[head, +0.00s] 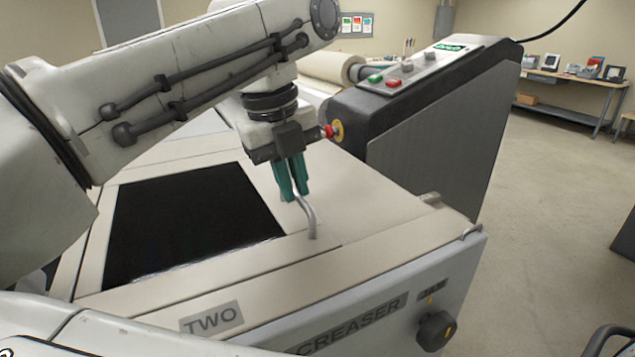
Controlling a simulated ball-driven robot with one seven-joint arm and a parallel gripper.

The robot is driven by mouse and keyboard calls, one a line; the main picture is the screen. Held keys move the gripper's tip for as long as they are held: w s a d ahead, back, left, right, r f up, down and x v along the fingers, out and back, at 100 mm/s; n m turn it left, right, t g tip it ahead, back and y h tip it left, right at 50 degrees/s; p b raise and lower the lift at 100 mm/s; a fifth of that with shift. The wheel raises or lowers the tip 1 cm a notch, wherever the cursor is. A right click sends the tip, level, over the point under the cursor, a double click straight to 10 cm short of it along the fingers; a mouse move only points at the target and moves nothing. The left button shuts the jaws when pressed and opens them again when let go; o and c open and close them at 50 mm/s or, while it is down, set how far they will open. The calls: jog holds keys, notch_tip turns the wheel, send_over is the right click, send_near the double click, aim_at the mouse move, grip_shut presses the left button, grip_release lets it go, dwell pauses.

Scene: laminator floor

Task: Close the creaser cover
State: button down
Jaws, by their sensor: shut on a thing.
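The creaser (345,328) is a large light-grey machine below me, with "CREASER" and "TWO" on its labels. A dark rectangular opening or panel (185,222) lies in its top at the left. A light flat cover panel (365,200) lies on the top to the right of it. A bent metal handle (311,222) stands up from the top near the dark area's right corner. My gripper (294,194) points down with green fingers, shut on the upper end of this handle. The fingers hide the held part of the handle.
A dark control console (440,85) with red and green buttons rises behind and to the right of my gripper. A black knob (436,331) is on the creaser's front. A workbench (575,78) with boxes stands far right.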

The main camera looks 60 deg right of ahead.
jog(key=shift+w+a, duration=0.15)
jog(key=shift+a, duration=0.05)
jog(key=c, duration=1.2)
grip_release()
jog(key=shift+a, duration=0.1)
jog(key=shift+o, duration=0.2)
notch_tip(320, 180, up, 11)
jog(key=w+a+p, duration=0.1)
jog(key=p, duration=0.5)
jog(key=shift+a+f, duration=0.15)
jog(key=shift+a, duration=0.25)
